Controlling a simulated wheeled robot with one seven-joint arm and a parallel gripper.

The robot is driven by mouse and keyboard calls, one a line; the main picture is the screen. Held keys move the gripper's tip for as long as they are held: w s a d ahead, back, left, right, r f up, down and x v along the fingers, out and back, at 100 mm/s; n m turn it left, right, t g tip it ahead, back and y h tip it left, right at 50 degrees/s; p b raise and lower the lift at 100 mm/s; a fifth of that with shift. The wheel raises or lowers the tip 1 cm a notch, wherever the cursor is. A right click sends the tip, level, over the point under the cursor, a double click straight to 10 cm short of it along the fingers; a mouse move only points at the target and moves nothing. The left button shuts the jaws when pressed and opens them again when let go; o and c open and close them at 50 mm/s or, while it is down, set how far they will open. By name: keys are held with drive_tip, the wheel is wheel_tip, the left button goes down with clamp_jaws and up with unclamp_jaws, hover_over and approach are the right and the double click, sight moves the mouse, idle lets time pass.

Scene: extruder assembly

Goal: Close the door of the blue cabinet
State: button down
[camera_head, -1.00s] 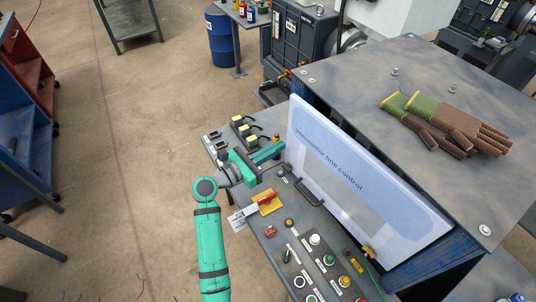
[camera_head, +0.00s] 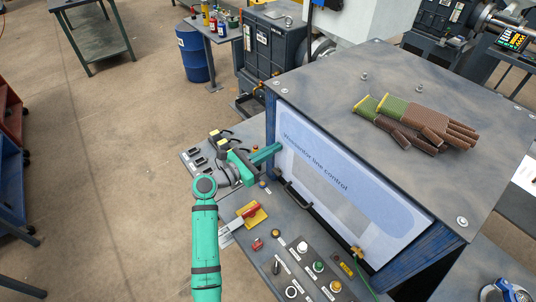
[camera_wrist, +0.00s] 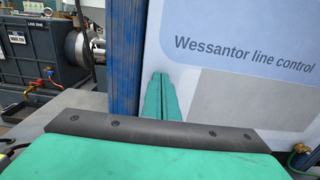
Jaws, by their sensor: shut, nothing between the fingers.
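The blue cabinet (camera_head: 445,250) stands at the right in the head view, with a grey top. Its door (camera_head: 345,200) is a white and pale blue panel reading "Wessantor line control". The door sits in the front opening, close to flush with the frame; a small gap cannot be ruled out. In the wrist view the shut fingers (camera_wrist: 161,98) point at the door (camera_wrist: 240,50), beside the blue frame post (camera_wrist: 125,55). Whether they touch it is unclear.
A control desk (camera_head: 285,240) with buttons, a red-yellow switch (camera_head: 251,211) and a black handle (camera_head: 295,195) lies below the door. Gloves (camera_head: 420,122) rest on the cabinet top. A blue barrel (camera_head: 194,52) stands behind.

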drive_tip(key=v, duration=1.4)
drive_tip(key=s+d+r+n+t+y, duration=0.35)
drive_tip(key=s+d+n+t, duration=1)
drive_tip(key=n, duration=0.65)
drive_tip(key=s+a+f+n+g+y, duration=0.1)
drive_tip(key=s+f+n+g+y, duration=0.2)
drive_tip(key=s+n, duration=0.6)
drive_tip(key=s+a+f+n+g+y, duration=0.2)
drive_tip(key=s+f+n+g+y, duration=0.1)
drive_tip(key=s+n, duration=0.6)
drive_tip(key=s+a+f+n+g+y, duration=0.2)
drive_tip(key=s+f+n+y, duration=0.3)
drive_tip(key=s+n, duration=0.4)
drive_tip(key=shift+s+f+g, duration=0.45)
drive_tip(key=shift+s+f, duration=0.05)
drive_tip(key=shift+s, duration=0.35)
drive_tip(key=shift+a, duration=0.1)
